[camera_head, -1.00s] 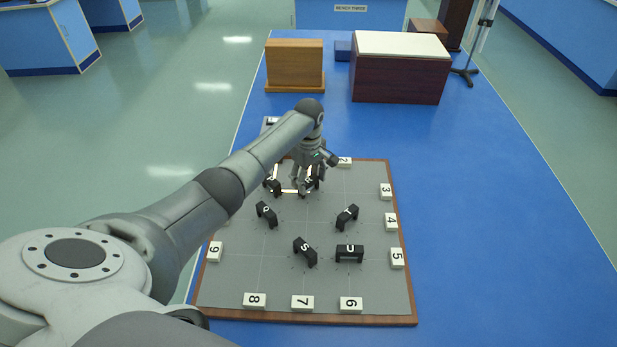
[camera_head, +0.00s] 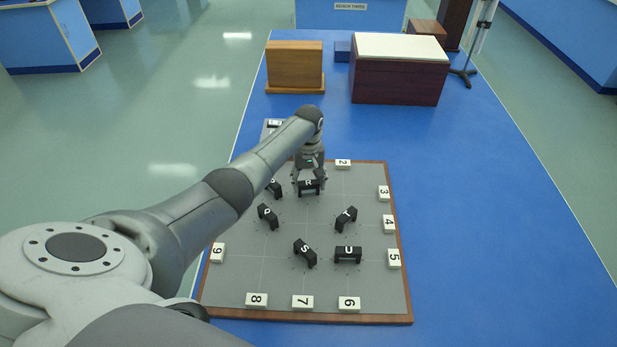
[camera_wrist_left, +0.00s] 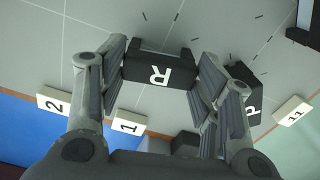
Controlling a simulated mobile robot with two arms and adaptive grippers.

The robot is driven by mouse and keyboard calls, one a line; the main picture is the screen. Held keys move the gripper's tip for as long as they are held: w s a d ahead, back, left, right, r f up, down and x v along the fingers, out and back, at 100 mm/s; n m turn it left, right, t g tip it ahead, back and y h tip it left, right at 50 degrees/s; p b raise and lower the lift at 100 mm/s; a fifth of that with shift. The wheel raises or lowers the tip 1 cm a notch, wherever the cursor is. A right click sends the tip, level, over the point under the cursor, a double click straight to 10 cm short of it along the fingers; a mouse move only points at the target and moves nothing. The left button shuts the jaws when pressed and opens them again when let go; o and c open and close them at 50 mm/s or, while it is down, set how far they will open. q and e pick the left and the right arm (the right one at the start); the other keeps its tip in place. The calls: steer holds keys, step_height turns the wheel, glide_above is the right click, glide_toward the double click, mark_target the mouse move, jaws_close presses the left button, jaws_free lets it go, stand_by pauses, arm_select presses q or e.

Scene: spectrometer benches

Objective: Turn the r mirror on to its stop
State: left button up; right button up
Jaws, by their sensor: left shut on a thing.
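The r mirror (camera_head: 309,188) is a small black block with a white letter R, standing near the far edge of the grey board. Its lettered face now lies nearly level across the head view. My left gripper (camera_head: 310,184) comes down over it from behind, with a finger at each end of the block. In the left wrist view, the R block (camera_wrist_left: 158,72) sits between the two fingers, which are shut on it. The stop cannot be made out under the gripper. My right gripper is not in view.
The P mirror (camera_head: 274,189) stands close left of the gripper. The Q (camera_head: 267,216), T (camera_head: 346,220), S (camera_head: 305,253) and U (camera_head: 348,254) mirrors stand nearer. Numbered white tiles line the wood-edged board (camera_head: 230,290). Boxes stand farther back; the blue bench is clear at right.

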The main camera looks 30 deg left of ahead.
mark_target(308, 182)
arm_select(q)
steer(key=m+p, duration=0.1)
steer(key=m, duration=0.4)
steer(key=shift+r+m, duration=0.1)
steer(key=shift+m, duration=0.2)
steer(key=m, duration=0.5)
steer(key=shift+w, duration=0.1)
steer(key=shift+m, duration=0.4)
steer(key=o, duration=1)
step_height(308, 182, up, 12)
steer(key=shift+f, duration=0.1)
